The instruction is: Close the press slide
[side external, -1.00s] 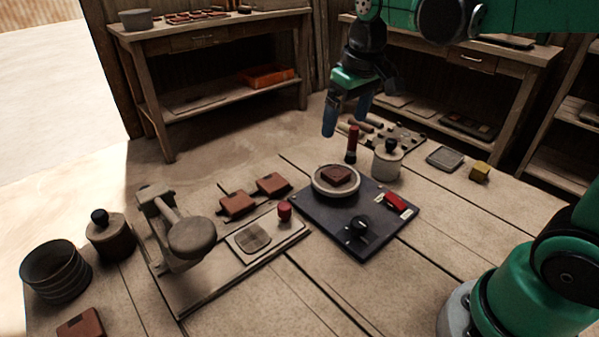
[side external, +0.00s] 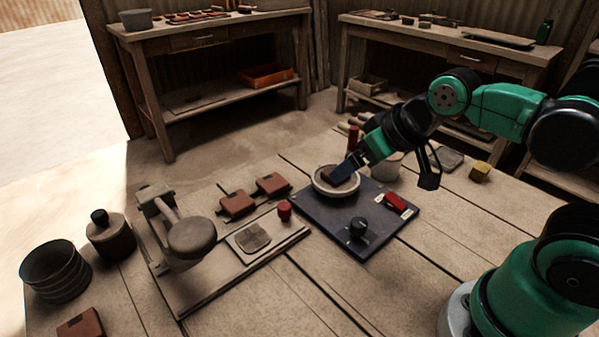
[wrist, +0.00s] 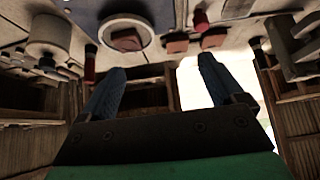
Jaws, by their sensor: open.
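The press (side external: 190,237) stands at the left in the side view, with a round head on an arm over a long base. Its slide (side external: 252,238), a flat plate with a darker patch, sits on the base to the right of the head, out from under it. A red knob (side external: 284,209) stands at the slide's right end; it also shows in the wrist view (wrist: 200,20). My gripper (side external: 343,170) is tilted down to the left, in front of the round dish in the side view. Its blue fingers are apart and empty in the wrist view (wrist: 160,65).
A dark board (side external: 335,222) carries the round dish (side external: 320,187), a black knob (side external: 358,228) and a red switch (side external: 395,203). Brown tiles (side external: 238,203) lie behind the slide. A lidded pot (side external: 110,238) and a dark bowl (side external: 56,270) stand left of the press.

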